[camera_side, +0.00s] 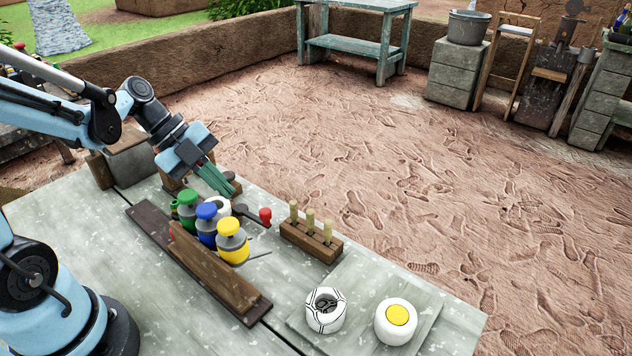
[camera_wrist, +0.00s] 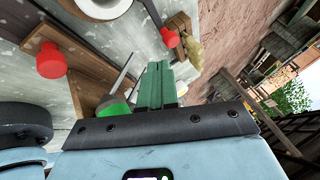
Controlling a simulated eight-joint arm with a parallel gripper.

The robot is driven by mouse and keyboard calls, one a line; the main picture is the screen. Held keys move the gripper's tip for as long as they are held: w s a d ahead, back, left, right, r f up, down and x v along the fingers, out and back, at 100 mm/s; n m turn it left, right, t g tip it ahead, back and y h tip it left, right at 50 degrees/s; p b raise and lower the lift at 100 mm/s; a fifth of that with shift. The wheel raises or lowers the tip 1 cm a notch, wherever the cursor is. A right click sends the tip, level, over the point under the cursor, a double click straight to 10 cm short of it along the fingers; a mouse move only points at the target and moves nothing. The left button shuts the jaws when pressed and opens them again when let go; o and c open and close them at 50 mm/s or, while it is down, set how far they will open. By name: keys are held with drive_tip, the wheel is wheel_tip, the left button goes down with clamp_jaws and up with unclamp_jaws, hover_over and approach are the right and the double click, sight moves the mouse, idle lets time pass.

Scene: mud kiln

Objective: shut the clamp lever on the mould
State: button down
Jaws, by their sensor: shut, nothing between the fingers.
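My gripper (camera_side: 218,182) has green fingers that are shut and empty, pointing down to the right above the back of the bench. In the wrist view its fingers (camera_wrist: 155,86) show beside a wooden block. A dark lever with a red knob (camera_side: 265,215) sticks out to the right beside the white round mould (camera_side: 224,207). Part of the mould is hidden behind the coloured jars. The wrist view shows a red knob on a thin rod (camera_wrist: 169,38) and a larger red knob (camera_wrist: 50,60) over wood. I cannot tell which knob is the clamp's. The fingers appear apart from both.
Green (camera_side: 187,205), blue (camera_side: 206,225) and yellow (camera_side: 233,243) jars stand behind a wooden rail (camera_side: 215,268). A peg block (camera_side: 312,243) is to their right. A patterned white pot (camera_side: 326,310) and a yellow-centred one (camera_side: 396,321) stand at the front right.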

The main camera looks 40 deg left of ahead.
drive_tip(key=shift+x, duration=3)
